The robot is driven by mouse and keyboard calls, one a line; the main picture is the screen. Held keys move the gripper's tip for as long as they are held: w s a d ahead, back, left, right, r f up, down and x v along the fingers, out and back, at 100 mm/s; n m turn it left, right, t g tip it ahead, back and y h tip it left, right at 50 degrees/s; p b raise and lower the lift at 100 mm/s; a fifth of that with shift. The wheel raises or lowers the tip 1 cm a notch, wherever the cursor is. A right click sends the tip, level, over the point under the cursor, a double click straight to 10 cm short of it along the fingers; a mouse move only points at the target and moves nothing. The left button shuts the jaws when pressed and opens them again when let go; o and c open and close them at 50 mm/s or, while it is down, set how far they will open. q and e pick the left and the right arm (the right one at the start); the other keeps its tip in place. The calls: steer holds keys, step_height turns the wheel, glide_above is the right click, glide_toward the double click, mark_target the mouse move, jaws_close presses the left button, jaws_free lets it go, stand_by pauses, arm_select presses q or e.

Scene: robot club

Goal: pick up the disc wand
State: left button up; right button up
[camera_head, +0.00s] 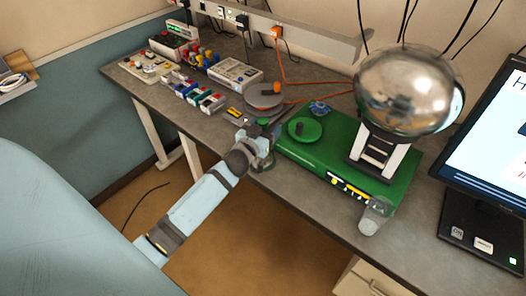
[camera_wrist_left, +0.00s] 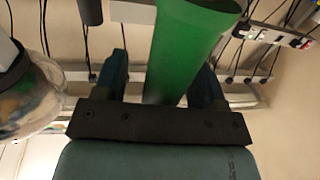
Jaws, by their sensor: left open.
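My left gripper (camera_head: 264,150) is open at the desk's front edge, just left of the disc and beside the base's left end. The wrist view shows its two teal fingers (camera_wrist_left: 158,80) apart, with a large green surface (camera_wrist_left: 187,45) between or beyond them. I cannot tell which green part that is, or whether a finger touches it. My right gripper is not in view.
The green base (camera_head: 325,160) carries a shiny metal sphere (camera_head: 408,88). A grey-orange disc (camera_head: 264,96) lies behind my gripper. A grey see-through piece (camera_head: 375,215) stands at the base's front right corner. A monitor (camera_head: 495,140) is at right. Small kits crowd the desk's left.

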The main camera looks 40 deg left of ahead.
arm_select(q)
steer(key=shift+c, duration=0.5)
jaws_close()
steer(key=shift+r, duration=0.1)
